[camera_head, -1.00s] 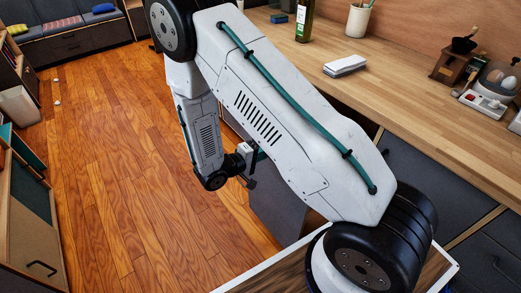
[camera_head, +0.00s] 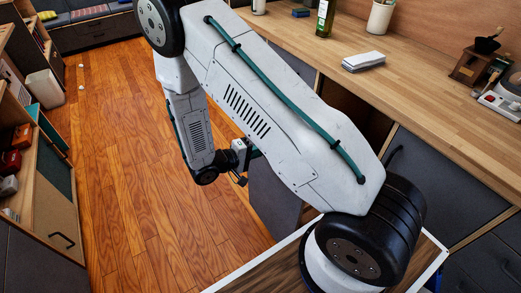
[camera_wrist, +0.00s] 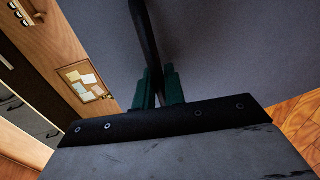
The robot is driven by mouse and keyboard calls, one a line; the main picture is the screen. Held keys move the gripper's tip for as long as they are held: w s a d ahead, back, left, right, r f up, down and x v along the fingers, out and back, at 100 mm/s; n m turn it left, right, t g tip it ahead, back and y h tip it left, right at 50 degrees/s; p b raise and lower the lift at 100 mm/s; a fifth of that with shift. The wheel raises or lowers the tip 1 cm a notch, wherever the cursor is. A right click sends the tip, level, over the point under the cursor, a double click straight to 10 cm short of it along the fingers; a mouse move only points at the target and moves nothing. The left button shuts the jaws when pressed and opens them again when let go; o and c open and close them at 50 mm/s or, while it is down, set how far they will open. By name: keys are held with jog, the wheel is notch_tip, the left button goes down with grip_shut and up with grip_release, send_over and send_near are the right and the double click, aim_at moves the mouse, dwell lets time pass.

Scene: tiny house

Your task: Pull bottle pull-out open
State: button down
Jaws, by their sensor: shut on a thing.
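The bottle pull-out (camera_head: 271,199) shows as a dark grey panel standing out from under the wooden counter, partly hidden behind my arm. In the wrist view its grey front (camera_wrist: 235,45) fills the upper right. A black bar handle (camera_wrist: 144,35) runs down this front and passes between my two green fingertips. My gripper (camera_wrist: 158,88) is shut on that handle. In the head view my gripper (camera_head: 241,178) is small and dark at the panel's left edge. The inside of the pull-out and any bottles in it are hidden.
A dark opening (camera_head: 372,122) shows below the counter (camera_head: 440,105), beside grey drawers (camera_head: 435,185). A green bottle (camera_head: 325,18) and white cup (camera_head: 380,16) stand on the counter. Open wooden floor (camera_head: 130,190) lies left, with a shelf unit (camera_head: 55,195) at the far left.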

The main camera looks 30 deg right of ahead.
jog(key=c, duration=1.6)
grip_release()
jog(key=shift+o, duration=0.2)
jog(key=a+r, duration=0.1)
jog(key=a, duration=0.6)
jog(key=shift+a+r, duration=0.25)
jog(key=shift+a, duration=0.05)
